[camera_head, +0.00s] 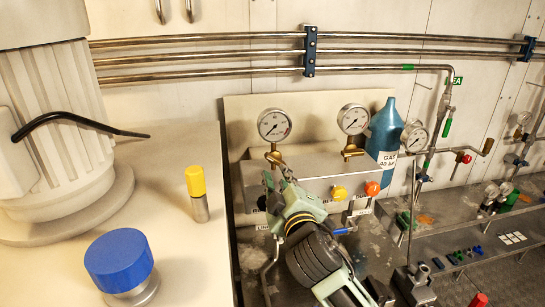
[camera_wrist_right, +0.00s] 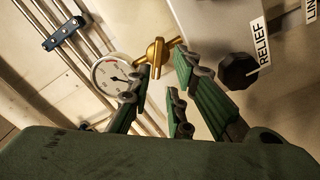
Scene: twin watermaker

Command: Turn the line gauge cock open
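The left gauge (camera_head: 274,125) stands above the grey block (camera_head: 312,186), with a brass cock (camera_head: 273,156) under it. My right gripper (camera_head: 277,180) is just below and in front of this cock. In the right wrist view the brass cock (camera_wrist_right: 156,58) and its handle show just beyond the fingertips, roughly in line with the gap between the fingers (camera_wrist_right: 160,88). The fingers are apart with nothing clearly gripped; whether one touches the cock I cannot tell. The gauge dial (camera_wrist_right: 114,76) lies left of the cock. My left gripper is not in view.
A black knob (camera_wrist_right: 238,71) labelled RELIEF is right of the fingers. A second gauge (camera_head: 353,119) with a brass cock, yellow knob (camera_head: 339,193), orange knob (camera_head: 372,188) and blue bottle (camera_head: 386,130) stand to the right. A blue-capped item (camera_head: 119,261) is on the left counter.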

